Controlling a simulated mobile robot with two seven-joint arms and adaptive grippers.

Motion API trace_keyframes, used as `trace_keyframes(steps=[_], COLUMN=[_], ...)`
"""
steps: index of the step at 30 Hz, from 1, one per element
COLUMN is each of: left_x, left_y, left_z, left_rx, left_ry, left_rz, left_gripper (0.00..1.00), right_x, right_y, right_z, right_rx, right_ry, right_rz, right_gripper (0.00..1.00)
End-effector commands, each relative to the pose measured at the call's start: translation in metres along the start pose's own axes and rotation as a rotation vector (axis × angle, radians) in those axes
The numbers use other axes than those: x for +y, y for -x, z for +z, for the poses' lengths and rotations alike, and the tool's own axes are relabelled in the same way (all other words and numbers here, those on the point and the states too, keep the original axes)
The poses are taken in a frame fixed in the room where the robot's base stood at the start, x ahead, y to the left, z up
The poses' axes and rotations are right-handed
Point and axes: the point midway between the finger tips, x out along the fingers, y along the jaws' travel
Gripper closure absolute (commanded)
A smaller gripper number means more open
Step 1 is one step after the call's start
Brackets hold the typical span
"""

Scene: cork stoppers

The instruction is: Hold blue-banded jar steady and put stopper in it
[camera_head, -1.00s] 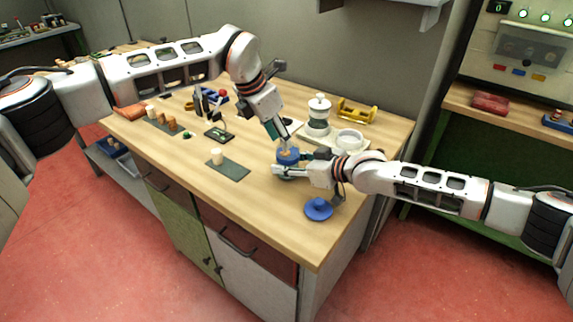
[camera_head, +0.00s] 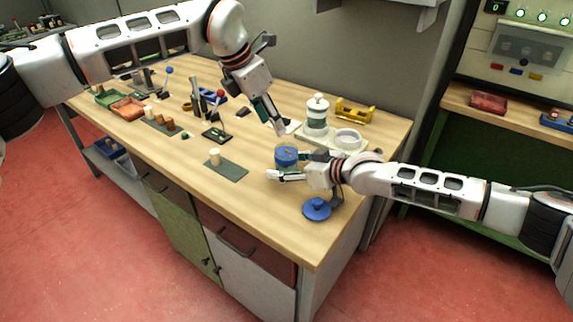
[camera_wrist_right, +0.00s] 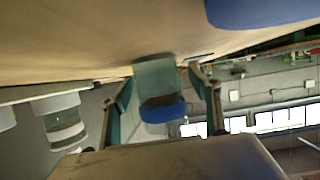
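The blue-banded jar (camera_head: 286,158) stands upright near the table's right side; its glass body and blue band show. In the right wrist view the jar (camera_wrist_right: 160,80) appears inverted between the fingertips. I cannot tell whether a stopper sits in the jar's mouth. A pale stopper (camera_head: 215,157) stands on a dark mat (camera_head: 233,171).
A blue lid-like disc (camera_head: 317,209) lies in front of my right gripper. A white-lidded jar (camera_head: 317,115), white dish (camera_head: 347,139) and yellow rack (camera_head: 355,110) stand behind. Several corks (camera_head: 160,118) stand at left.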

Motion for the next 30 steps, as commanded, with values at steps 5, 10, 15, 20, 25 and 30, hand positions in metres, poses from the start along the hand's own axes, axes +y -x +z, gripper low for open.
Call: trace_keyframes(steps=[5, 10, 15, 20, 25, 30], left_x=[0.000, 0.000, 0.000, 0.000, 0.000, 0.000], left_y=[0.000, 0.000, 0.000, 0.000, 0.000, 0.000], left_z=[0.000, 0.000, 0.000, 0.000, 0.000, 0.000], left_rx=[0.000, 0.000, 0.000, 0.000, 0.000, 0.000], left_ry=[0.000, 0.000, 0.000, 0.000, 0.000, 0.000], left_rz=[0.000, 0.000, 0.000, 0.000, 0.000, 0.000], left_gripper=[0.60, 0.60, 0.60, 0.60, 0.60, 0.60], right_x=[0.001, 0.001, 0.002, 0.001, 0.001, 0.000], right_y=[0.001, 0.013, 0.043, 0.076, 0.103, 0.117], right_z=[-0.001, 0.000, -0.001, -0.001, 0.000, 0.000], right_rx=[0.002, 0.002, 0.002, 0.002, 0.001, 0.001], right_ry=[0.000, -0.003, -0.001, 0.000, 0.000, 0.000], right_rz=[0.001, 0.001, 0.002, 0.002, 0.001, 0.001], right_gripper=[0.38, 0.38, 0.38, 0.38, 0.38, 0.38])
